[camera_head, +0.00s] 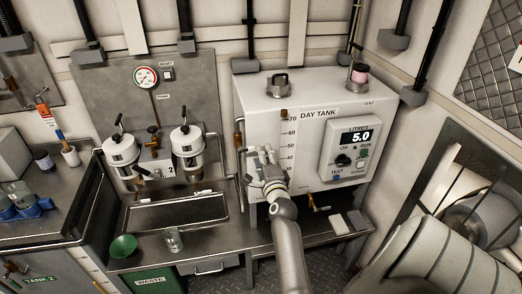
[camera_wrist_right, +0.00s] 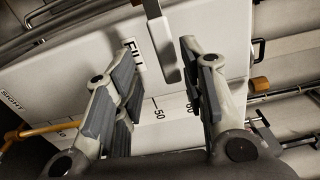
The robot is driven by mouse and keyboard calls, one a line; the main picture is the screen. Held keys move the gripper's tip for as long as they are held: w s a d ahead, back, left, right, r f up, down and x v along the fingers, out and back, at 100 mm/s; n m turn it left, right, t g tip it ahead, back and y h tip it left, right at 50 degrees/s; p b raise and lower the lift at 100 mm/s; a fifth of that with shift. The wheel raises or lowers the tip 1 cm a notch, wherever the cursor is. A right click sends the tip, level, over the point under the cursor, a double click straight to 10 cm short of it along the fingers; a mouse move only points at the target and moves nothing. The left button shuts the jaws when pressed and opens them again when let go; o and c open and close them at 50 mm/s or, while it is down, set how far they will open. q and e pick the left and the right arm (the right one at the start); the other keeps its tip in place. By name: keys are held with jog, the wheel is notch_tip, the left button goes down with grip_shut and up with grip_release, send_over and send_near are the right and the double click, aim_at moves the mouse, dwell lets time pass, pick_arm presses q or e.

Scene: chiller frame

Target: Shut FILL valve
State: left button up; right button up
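The white day tank (camera_head: 255,100) stands right of centre in the head view, with a level scale on its front. My right gripper (camera_head: 262,158) is in front of the tank's left part and hides what lies behind it. In the right wrist view a FILL label (camera_wrist_right: 133,55) is on the tank face. My left gripper is not in view.
A control box (camera_head: 347,148) reading 5.0 is on the tank's right front. A brass valve (camera_head: 318,206) sits below it. Two white filter housings (camera_head: 187,141) and a sink (camera_head: 175,211) are to the left. A green bowl (camera_head: 123,246) and a glass (camera_head: 172,240) stand on the bench.

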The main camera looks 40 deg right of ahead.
jog(key=shift+v, duration=1.85)
